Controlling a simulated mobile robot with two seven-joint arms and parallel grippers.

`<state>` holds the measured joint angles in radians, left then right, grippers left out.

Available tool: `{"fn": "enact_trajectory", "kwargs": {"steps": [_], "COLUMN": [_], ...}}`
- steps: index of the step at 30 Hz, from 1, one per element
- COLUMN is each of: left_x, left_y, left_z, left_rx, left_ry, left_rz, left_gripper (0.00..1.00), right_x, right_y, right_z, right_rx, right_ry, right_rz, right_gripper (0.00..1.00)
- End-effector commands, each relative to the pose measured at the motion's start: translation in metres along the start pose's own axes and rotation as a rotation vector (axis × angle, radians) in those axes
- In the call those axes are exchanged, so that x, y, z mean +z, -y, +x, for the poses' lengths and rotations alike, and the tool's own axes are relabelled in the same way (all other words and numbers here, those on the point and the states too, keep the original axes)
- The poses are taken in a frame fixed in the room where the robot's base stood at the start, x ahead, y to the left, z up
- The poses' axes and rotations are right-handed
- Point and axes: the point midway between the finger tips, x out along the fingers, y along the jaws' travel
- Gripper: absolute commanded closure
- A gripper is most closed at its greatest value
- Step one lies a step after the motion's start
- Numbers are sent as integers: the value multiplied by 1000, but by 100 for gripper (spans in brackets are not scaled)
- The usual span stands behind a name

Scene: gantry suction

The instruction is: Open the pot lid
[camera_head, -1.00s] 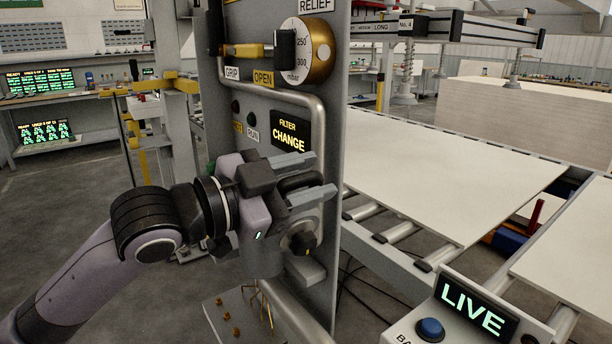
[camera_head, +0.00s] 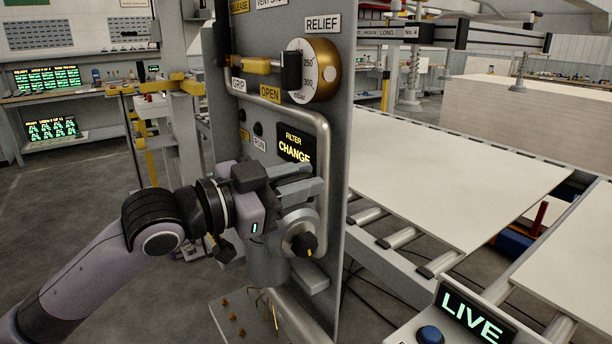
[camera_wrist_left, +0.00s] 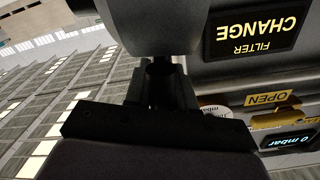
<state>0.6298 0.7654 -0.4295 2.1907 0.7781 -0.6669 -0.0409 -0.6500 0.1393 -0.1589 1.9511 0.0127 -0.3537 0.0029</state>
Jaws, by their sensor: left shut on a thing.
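The filter pot (camera_head: 268,262) is a grey cylinder mounted low on the front of the grey panel. A round grey part with a dark knob (camera_head: 303,242) faces out beside it. My left gripper (camera_head: 313,177) is just above the pot, its two grey fingers close together. It is shut on the dark lid handle, which the fingers mostly hide in the head view. In the left wrist view a large grey rounded body (camera_wrist_left: 155,28) fills the top middle, with the dark fingers (camera_wrist_left: 160,85) against a dark piece below it. I cannot tell whether the lid has lifted.
The upright panel (camera_head: 335,130) carries a bent grey pipe, a brass relief dial (camera_head: 315,70), a yellow-handled lever (camera_head: 262,66) and a "FILTER CHANGE" display (camera_head: 294,146). A roller conveyor with a pale board (camera_head: 455,190) lies right. A "LIVE" console (camera_head: 472,312) stands front right.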

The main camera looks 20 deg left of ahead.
Motion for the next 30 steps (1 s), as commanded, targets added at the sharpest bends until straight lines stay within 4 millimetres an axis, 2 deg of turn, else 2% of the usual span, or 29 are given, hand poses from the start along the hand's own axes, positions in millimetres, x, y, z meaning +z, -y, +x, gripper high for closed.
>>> {"fn": "enact_trajectory", "kwargs": {"steps": [9,10,11,12,23,30], "left_x": [0,0,0,0,1,3], "left_y": [2,2,2,2,2,1], "left_z": [0,0,0,0,-4,-30], "left_rx": [-3,-3,-3,-3,-3,-4], "left_ry": [-1,-1,-1,-1,0,2], "left_rz": [-4,-3,-3,-4,-4,-1], "left_gripper": [100,69,60,56,56,56], "right_x": [0,0,0,0,1,8], "right_y": [0,0,0,0,0,0], "right_z": [0,0,0,0,1,6], "right_rx": [0,0,0,0,0,0], "right_ry": [1,1,1,1,2,2], "right_rz": [0,0,0,0,0,0], "right_gripper": [57,57,57,57,57,57]}}
